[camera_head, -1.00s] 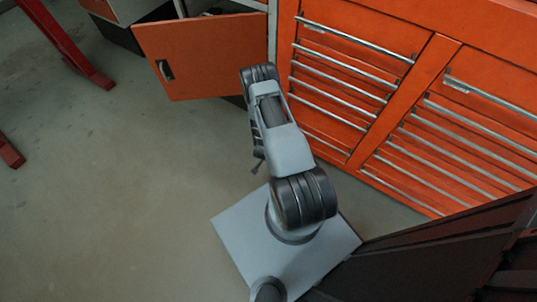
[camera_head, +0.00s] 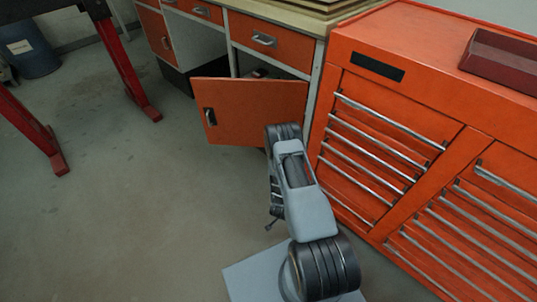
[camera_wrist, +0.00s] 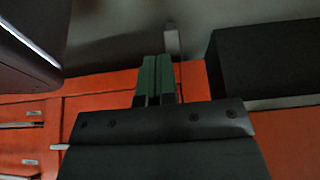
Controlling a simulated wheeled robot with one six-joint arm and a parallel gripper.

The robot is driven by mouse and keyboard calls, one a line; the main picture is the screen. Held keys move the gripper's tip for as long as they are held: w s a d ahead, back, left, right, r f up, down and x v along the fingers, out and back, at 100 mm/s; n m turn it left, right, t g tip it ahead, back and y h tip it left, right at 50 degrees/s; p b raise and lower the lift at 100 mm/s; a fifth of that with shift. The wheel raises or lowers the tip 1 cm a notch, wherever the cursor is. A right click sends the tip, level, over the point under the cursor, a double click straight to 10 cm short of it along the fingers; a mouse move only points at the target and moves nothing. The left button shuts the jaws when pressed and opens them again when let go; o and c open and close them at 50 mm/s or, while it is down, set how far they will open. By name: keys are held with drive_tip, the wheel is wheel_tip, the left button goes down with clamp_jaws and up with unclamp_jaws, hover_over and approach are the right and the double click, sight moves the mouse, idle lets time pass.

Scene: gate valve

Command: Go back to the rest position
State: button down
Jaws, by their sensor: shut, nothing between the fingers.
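My gripper (camera_wrist: 158,76) shows in the wrist view as two green fingers side by side, shut with nothing between them. A dark wrist part fills the lower middle of that view. Orange cabinet fronts (camera_wrist: 90,105) lie behind the fingers. In the head view my grey arm is folded above my base, in front of the open cabinet door. My gripper cannot be clearly made out there; the arm links hide most of that end. No gate valve is in view.
An orange cabinet door (camera_head: 250,108) stands open just beyond my arm. An orange tool chest (camera_head: 345,135) stands close on the right, with a dark red box (camera_head: 500,65) on top. Red table legs (camera_head: 128,70) and a blue barrel (camera_head: 30,50) are at left. The floor (camera_head: 130,220) at left is clear.

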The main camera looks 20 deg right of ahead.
drive_tip(key=s+a+n+g+y, duration=0.2)
drive_tip(key=s+a+g+y, duration=0.1)
drive_tip(key=s+a, duration=0.2)
drive_tip(key=w+a+r+n+y+p, duration=0.1)
drive_tip(key=a+r+n+p, duration=0.1)
drive_tip(key=r, duration=0.6)
drive_tip(key=w+a+r+n+g+y+p, duration=0.1)
drive_tip(key=w+r+p, duration=0.1)
drive_tip(key=r, duration=0.5)
drive_tip(key=w+a+r+n+y+p, duration=0.1)
drive_tip(key=a+r+n+p, duration=0.15)
drive_tip(key=r, duration=0.55)
drive_tip(key=s+a+r+n+t+p, duration=0.1)
drive_tip(key=r+p, duration=0.8)
drive_tip(key=r, duration=1.7)
drive_tip(key=s+a+r+n+t+h+p, duration=0.1)
drive_tip(key=s+r+n+t+p, duration=0.2)
drive_tip(key=r+p, duration=0.7)
wheel_tip(320, 180, up, 17)
drive_tip(key=shift+s+a+r+n+t+h, duration=0.1)
drive_tip(key=shift+s+a+n+t+h, duration=0.15)
drive_tip(key=shift+n+t, duration=0.8)
drive_tip(key=shift+d, duration=0.15)
